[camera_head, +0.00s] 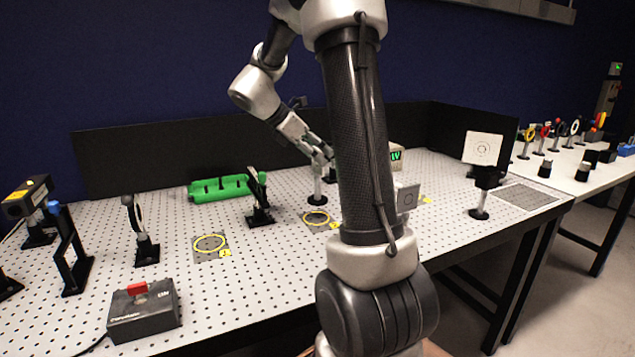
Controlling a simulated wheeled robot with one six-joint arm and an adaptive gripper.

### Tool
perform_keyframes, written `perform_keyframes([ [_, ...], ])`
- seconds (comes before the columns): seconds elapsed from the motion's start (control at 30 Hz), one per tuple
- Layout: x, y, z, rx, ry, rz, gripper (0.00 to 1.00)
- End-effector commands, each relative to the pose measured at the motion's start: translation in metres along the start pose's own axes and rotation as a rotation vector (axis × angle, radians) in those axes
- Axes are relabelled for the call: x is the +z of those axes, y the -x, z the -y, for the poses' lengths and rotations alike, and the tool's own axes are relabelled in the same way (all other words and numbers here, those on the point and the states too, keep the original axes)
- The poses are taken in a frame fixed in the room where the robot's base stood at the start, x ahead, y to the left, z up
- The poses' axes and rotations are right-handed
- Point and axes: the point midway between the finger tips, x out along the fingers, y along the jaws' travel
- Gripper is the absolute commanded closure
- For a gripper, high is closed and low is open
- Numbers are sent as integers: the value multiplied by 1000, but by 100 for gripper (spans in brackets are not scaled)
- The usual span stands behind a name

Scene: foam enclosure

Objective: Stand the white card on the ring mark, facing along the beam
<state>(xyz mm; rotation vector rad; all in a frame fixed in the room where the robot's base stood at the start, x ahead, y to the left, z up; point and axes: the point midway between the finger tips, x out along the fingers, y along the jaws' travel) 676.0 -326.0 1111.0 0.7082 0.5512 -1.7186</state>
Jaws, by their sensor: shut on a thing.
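My gripper (320,158) is at the middle of the breadboard, shut on a slim metal post (317,185) with a dark round base. The post is upright; its top is hidden by my gripper, so I cannot tell what it carries. Its base is just behind a yellow ring mark (316,218); I cannot tell whether it touches the board. Another yellow ring mark (209,243) lies to the left. A white card with printed rings (482,148) stands on a dark post at the right. A smaller pale square plate (408,197) shows partly behind my arm.
The perforated breadboard (185,290) carries a green holder (218,189), a dark mount (259,197), a lens mount (140,230) and a control box with a red switch (144,310). Black foam walls (150,155) close the back. A box with green display (396,156) stands behind my arm.

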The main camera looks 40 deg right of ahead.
Motion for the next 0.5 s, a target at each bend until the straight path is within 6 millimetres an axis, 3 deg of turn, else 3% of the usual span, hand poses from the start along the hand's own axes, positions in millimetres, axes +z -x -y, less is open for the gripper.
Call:
perform_keyframes([
  [0.5, -38, -38, 0, 1, 0, 0, 94],
])
